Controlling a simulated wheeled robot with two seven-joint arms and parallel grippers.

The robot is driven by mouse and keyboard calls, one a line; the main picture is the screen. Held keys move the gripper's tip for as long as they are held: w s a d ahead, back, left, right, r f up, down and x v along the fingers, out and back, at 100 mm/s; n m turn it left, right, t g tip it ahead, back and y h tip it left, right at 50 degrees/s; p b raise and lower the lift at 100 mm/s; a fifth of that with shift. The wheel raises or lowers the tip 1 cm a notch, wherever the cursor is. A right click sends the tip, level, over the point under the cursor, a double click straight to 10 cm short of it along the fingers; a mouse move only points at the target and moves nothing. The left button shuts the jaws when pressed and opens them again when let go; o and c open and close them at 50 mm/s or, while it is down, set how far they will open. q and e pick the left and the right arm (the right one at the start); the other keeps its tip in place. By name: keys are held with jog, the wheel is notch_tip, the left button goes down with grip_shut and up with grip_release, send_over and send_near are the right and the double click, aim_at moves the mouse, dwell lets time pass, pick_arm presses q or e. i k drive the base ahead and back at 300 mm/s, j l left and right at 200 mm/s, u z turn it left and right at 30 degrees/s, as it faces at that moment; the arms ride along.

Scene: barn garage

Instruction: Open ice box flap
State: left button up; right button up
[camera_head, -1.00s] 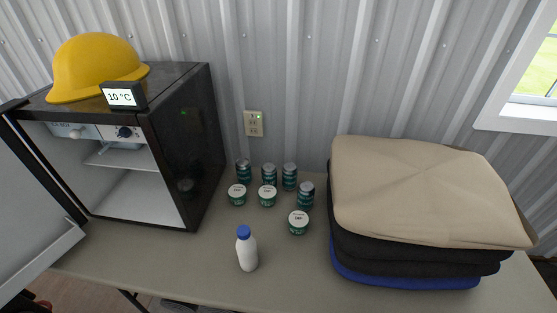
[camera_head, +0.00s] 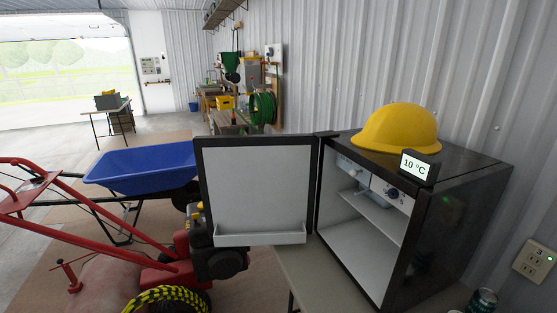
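A small black fridge (camera_head: 460,215) stands on the table at the right. Its door (camera_head: 257,187) is swung wide open to the left, with a white inner face and a low door shelf. Inside, at the top, is the white ice box flap (camera_head: 351,170) with a small knob, and it looks shut. A control panel with a dark dial (camera_head: 391,193) is to its right. A wire-like shelf (camera_head: 374,214) sits below, and the compartment looks empty. Neither of my grippers is in view.
A yellow hard hat (camera_head: 397,128) and a 10 °C display (camera_head: 417,166) sit on the fridge. A can (camera_head: 482,301) shows on the table (camera_head: 309,273). A red tiller (camera_head: 160,270) and blue wheelbarrow (camera_head: 145,166) stand on the floor at the left.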

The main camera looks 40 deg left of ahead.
aim_at(347, 165)
jog(key=u, duration=0.7)
